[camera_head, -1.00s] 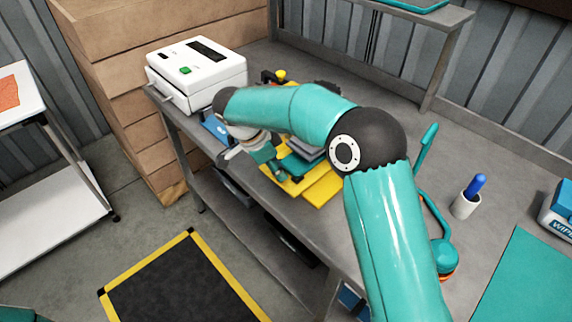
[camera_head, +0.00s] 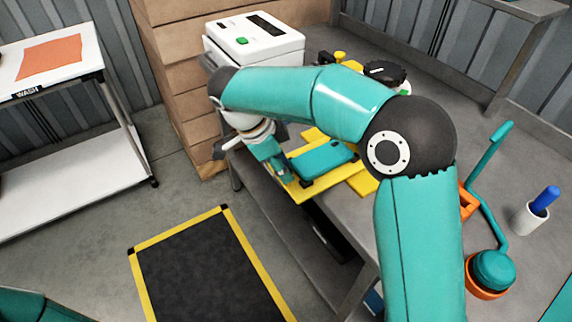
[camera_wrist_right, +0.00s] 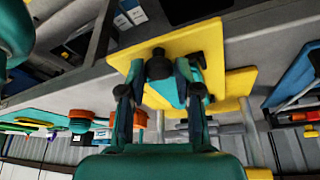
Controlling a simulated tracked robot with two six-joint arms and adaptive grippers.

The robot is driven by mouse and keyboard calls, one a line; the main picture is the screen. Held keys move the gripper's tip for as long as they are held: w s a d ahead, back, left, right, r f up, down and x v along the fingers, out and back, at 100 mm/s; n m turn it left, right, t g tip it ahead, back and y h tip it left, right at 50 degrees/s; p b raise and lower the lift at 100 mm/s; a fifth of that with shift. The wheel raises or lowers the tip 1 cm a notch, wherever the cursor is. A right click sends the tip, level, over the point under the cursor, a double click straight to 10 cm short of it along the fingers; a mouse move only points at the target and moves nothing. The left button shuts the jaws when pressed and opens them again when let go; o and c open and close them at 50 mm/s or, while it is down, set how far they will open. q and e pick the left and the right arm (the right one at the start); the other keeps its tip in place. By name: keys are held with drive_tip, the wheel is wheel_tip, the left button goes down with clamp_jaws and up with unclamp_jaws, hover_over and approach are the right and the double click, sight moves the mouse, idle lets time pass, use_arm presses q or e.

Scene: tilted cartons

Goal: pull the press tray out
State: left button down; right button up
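The press tray is a flat yellow plate (camera_head: 312,190) with a teal block (camera_head: 324,157) on top, at the front edge of the grey bench. It sticks out past the bench edge over the floor. In the right wrist view the yellow plate (camera_wrist_right: 207,40) fills the upper middle. My right gripper (camera_head: 279,172) is at the tray's outer end. In the right wrist view its fingers (camera_wrist_right: 159,68) come in from both sides of a dark knob-like handle on the tray and appear closed on it. My right forearm hides much of the press behind. My left gripper is out of view.
A white machine with a green button (camera_head: 255,42) stands behind on the bench. A teal-handled tool (camera_head: 490,270) and a white cup with a blue item (camera_head: 530,218) are to the right. A black floor mat (camera_head: 205,275) lies on clear floor in front.

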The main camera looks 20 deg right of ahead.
drive_tip(key=o, duration=0.3)
drive_tip(key=shift+w, duration=0.1)
drive_tip(key=shift+o, duration=0.2)
drive_tip(key=v, duration=1.2)
